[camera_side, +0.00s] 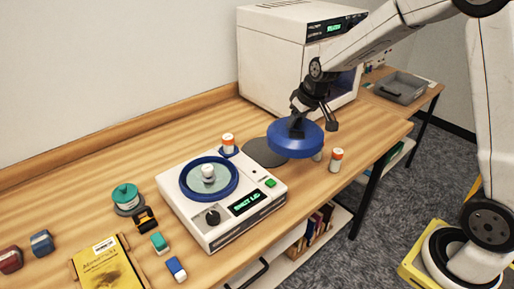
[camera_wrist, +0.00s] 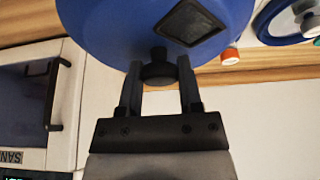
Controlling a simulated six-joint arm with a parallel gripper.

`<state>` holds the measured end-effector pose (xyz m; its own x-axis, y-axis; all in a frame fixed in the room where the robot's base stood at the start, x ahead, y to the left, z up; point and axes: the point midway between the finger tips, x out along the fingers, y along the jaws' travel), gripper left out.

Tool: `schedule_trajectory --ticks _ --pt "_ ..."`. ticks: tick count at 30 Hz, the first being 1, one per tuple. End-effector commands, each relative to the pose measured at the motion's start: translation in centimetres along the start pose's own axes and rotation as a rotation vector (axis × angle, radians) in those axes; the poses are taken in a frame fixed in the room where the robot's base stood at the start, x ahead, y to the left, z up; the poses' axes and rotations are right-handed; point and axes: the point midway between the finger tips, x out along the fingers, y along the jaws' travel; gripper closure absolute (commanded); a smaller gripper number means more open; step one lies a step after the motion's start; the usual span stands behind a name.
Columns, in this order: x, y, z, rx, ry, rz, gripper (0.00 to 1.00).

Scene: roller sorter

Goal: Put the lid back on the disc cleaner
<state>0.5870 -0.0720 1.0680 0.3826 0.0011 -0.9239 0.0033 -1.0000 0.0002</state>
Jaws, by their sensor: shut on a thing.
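The blue round lid (camera_side: 295,140) hangs from my gripper (camera_side: 297,122) above the table, to the right of the disc cleaner. In the wrist view my gripper (camera_wrist: 160,75) is shut on the lid's dark knob, and the lid (camera_wrist: 110,30) fills the top of the picture. The white disc cleaner (camera_side: 222,222) stands on the wooden table, with its round blue-rimmed well (camera_side: 184,186) uncovered and a pale disc with a white hub inside. Its green display seems to read "SHUT LID". Part of the cleaner also shows at the upper right of the wrist view (camera_wrist: 290,18).
A dark round mat (camera_side: 262,153) lies beside the cleaner. White bottles with orange caps stand near it, one (camera_side: 336,160) by the table's right edge. A large white machine (camera_side: 280,60) stands behind. Small items and a yellow book (camera_side: 103,264) lie at the left.

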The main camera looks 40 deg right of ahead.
Motion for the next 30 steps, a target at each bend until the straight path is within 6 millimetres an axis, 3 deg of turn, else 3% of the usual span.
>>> schedule_trajectory --ticks 5,11,21,27,30 --pt "0.1 -1.1 -0.9 -0.038 0.0 -0.015 1.0" --pt "0.4 -4.7 -3.0 -0.152 -0.003 -0.059 1.0" --pt "0.6 -15.2 -7.2 -0.46 -0.005 -0.186 1.0" --pt "0.2 -20.9 -8.3 -0.617 -0.002 -0.253 1.0" --pt "0.0 -22.8 -8.5 -0.671 0.0 -0.275 1.0"
